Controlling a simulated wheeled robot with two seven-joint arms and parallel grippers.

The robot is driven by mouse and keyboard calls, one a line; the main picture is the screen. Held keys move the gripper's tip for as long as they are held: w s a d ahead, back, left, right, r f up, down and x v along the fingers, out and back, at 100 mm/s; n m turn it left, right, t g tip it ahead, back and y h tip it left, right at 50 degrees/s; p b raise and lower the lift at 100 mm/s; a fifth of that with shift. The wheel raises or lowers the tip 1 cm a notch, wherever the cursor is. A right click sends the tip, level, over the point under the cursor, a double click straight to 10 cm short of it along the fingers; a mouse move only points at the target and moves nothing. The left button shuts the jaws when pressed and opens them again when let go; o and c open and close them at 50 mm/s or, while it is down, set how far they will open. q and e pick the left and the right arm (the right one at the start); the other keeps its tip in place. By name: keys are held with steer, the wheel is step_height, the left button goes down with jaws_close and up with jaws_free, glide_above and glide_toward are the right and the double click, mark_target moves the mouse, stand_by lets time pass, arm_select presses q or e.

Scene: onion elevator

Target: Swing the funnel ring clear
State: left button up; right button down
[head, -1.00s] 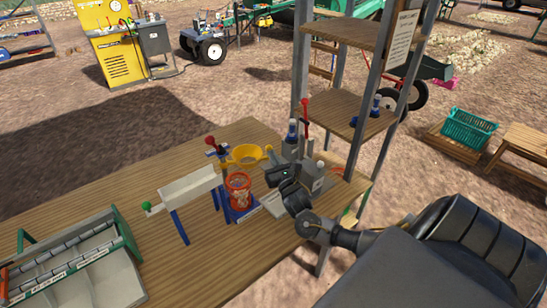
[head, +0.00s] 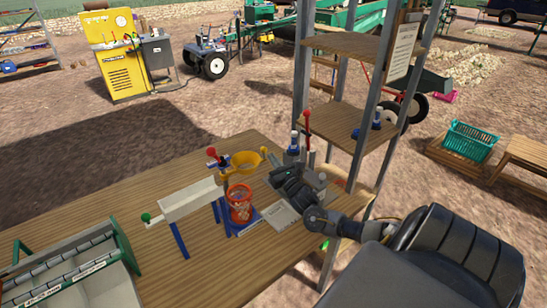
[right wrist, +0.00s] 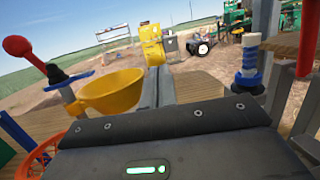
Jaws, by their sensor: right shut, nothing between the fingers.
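The yellow funnel ring (head: 246,161) sits on a post above an orange mesh basket (head: 239,203) on the wooden table. A red-knobbed blue clamp (head: 212,153) is at its left side. In the right wrist view, the funnel ring (right wrist: 110,95) shows as a yellow bowl left of my fingers, with the red knob (right wrist: 17,46) beyond its left edge. My right gripper (head: 269,157) is shut and empty, close beside the ring's right side. Whether it touches the ring I cannot tell. My left gripper is not in view.
A white trough (head: 190,199) on blue legs stands left of the basket. A wooden shelf tower with metal posts (head: 301,75) rises at the right, with a red-topped lever (head: 306,123) near its base. A green-framed tray (head: 75,270) occupies the table's left end.

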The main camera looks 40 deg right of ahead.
steer(key=b+v, duration=0.2)
steer(key=v, duration=0.9)
